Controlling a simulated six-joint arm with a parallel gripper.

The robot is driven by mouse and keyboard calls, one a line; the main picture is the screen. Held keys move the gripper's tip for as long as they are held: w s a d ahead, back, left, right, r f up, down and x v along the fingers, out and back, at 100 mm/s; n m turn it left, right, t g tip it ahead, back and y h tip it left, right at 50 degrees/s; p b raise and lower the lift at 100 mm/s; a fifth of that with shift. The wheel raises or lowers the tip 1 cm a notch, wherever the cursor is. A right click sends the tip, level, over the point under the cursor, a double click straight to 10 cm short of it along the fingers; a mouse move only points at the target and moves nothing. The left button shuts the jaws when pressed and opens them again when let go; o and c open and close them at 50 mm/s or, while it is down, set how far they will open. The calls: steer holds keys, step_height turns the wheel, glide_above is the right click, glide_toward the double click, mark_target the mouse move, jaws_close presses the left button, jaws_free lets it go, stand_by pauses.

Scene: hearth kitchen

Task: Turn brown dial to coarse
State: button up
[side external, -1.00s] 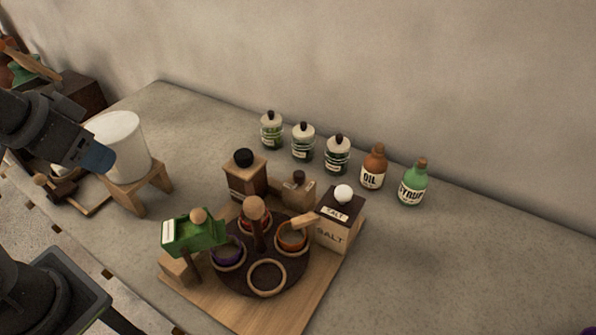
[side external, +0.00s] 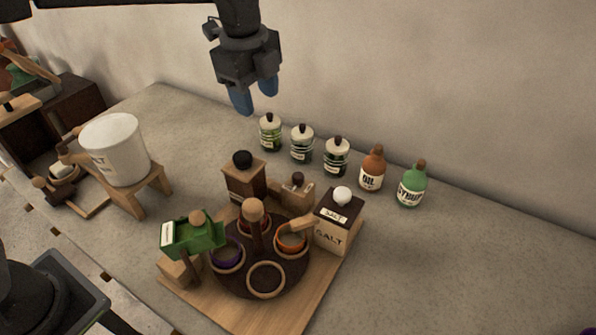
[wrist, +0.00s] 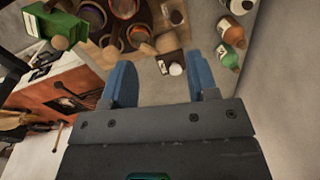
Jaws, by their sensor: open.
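My gripper (side external: 255,95) is open and empty, with its two blue fingers pointing down. It is in the air above and behind the wooden board, near the wall. It also shows in the wrist view (wrist: 161,78). A brown wooden box with a black knob (side external: 244,176) stands at the back of the board. To its right is a smaller brown block with a dark round part on top (side external: 297,188). I cannot tell which of these carries the brown dial, and no coarse marking is readable.
A salt box (side external: 339,218) stands right of a dark round carousel (side external: 262,254) with several ringed cups and a post. A green scoop-like holder (side external: 192,236) is at left. Jars (side external: 302,144), an oil bottle (side external: 372,168) and a green bottle (side external: 412,185) line the wall.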

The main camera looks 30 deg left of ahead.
mark_target(298, 175)
steer(key=w+d+f+m+g, duration=0.1)
steer(key=w+d+f+m, duration=0.3)
steer(key=d+f+m, duration=0.2)
steer(key=f, duration=1.3)
steer(key=shift+w+a+f, duration=0.2)
steer(key=shift+a+f, duration=0.05)
steer(key=shift+a, duration=0.05)
steer(key=shift+c, duration=0.4)
steer(key=c, duration=0.9)
steer(key=shift+o, duration=0.2)
steer(key=shift+n, duration=0.3)
